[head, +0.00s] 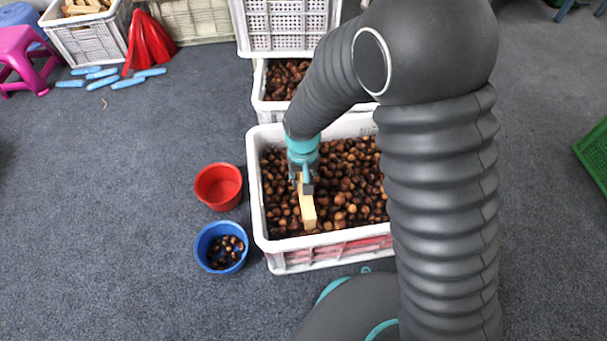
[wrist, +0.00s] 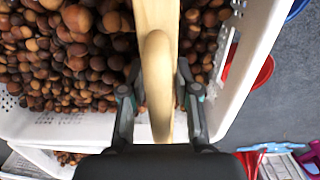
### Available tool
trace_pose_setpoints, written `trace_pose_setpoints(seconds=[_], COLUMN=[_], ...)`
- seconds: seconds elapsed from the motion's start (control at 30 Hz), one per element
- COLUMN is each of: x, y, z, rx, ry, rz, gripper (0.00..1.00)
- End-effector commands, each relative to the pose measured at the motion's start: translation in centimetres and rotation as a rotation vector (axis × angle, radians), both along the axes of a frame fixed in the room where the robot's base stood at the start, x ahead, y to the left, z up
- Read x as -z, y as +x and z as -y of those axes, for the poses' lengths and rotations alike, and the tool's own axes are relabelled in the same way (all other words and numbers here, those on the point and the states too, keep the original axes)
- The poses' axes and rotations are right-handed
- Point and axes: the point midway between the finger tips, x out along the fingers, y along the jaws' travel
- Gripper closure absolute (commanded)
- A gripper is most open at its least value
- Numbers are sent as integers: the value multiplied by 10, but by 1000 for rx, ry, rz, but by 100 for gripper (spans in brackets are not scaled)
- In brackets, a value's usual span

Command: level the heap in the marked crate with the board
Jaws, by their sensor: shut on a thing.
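The white crate (head: 259,215) with red on its front side is filled with brown chestnuts (head: 345,185). My gripper (head: 306,187) is over the left half of this crate, shut on the pale wooden board (head: 308,211). In the wrist view my gripper (wrist: 158,92) has a finger on each side of the board's rounded handle (wrist: 157,65). The board lies over the chestnuts (wrist: 85,60), with nuts showing on both sides. The crate's white wall (wrist: 243,65) runs along the right in that view. The board's lower edge is hidden, so I cannot tell how deep it sits. My arm hides the crate's right part.
A red bowl (head: 218,186) and a blue bowl (head: 203,250) with some chestnuts stand left of the crate. Another chestnut crate (head: 258,90) and a stacked crate (head: 285,47) stand behind it. A green crate (head: 597,150) is far right.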

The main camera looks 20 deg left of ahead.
Motion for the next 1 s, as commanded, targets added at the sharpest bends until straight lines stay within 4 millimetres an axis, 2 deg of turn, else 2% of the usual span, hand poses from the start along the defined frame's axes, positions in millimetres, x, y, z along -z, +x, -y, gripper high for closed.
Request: trace_pose_setpoints(seconds=[0.03, 0.53, 0.6, 1.0], x=[10, 65, 58, 58], y=[0, 1, 7, 31], z=[0, 0, 9, 46], rx=[0, 2, 4, 4], ry=[-1, -1, 0, 1], rz=[-1, -1, 0, 1], gripper=[100, 100, 100, 100])
